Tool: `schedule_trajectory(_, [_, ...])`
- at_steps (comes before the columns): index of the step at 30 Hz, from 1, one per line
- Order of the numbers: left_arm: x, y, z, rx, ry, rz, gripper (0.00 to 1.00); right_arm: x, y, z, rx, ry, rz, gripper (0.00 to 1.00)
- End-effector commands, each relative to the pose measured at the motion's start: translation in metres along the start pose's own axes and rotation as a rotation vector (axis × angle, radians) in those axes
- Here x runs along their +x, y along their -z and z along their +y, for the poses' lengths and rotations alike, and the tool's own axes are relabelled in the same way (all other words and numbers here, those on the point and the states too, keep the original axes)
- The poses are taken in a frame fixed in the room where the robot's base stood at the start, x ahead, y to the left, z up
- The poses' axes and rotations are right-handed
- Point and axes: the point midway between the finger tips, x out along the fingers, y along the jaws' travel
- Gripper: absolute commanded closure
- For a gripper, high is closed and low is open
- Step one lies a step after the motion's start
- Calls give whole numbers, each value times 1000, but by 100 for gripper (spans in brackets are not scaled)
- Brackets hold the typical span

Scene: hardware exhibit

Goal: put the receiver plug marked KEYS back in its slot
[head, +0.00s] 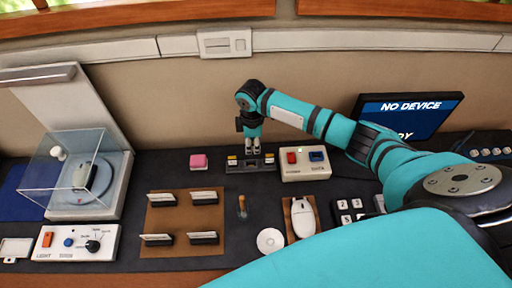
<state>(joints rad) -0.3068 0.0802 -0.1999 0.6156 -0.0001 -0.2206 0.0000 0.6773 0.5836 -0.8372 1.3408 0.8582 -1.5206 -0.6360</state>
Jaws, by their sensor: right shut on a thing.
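My right gripper (253,147) points straight down over the middle of a low black slot holder (250,168). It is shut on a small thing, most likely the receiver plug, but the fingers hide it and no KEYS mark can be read. I cannot tell whether the thing is in a slot or just above it. Small pieces with yellow and white on them stand in the holder left (232,160) and right (269,158) of the gripper. My left gripper is not in view.
A pale box with red and blue parts (304,165) stands close right of the holder. A pink block (198,161) lies to its left. A brown board (182,222) with card stands, a white mouse (303,219) and a disc (270,241) are in front. A screen (408,118) reads NO DEVICE.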

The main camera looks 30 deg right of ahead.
Motion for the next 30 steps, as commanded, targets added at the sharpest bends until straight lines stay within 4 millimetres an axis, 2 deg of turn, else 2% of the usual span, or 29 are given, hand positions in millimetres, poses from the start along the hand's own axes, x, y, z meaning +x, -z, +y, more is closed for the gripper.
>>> schedule_trajectory(5, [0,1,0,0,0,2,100,3,0,5,16,-3,-4,100])
schedule_trajectory(15, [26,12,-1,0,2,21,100,26,0,5,14,-4,-4,100])
schedule_trajectory(23, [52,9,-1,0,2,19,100,50,-1,5,14,-5,-4,100])
schedule_trajectory(30, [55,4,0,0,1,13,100,63,0,4,13,-3,-3,100])
